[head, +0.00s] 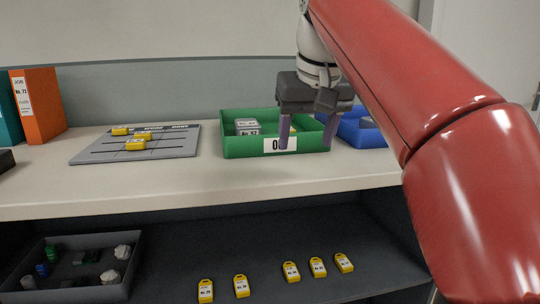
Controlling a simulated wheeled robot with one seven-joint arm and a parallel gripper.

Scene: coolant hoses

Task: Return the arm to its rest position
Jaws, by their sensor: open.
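My gripper (309,136) is open, with two purple fingers pointing down. In the head view it is in front of the right part of a green bin (235,148) on the bench top. Nothing shows between its fingers. My red arm comes in from the right and hides part of the bench and of a blue bin (362,137) behind it. The green bin has a white label, partly covered by one finger, and holds a grey block (247,127) with a label and something yellow.
A grey board (173,147) with several yellow tags lies left of the green bin. An orange binder (38,105) stands at the far left. On the lower shelf (180,255) are a dark tray (133,268) of small parts and several yellow tags (291,271). The front bench top (200,185) is clear.

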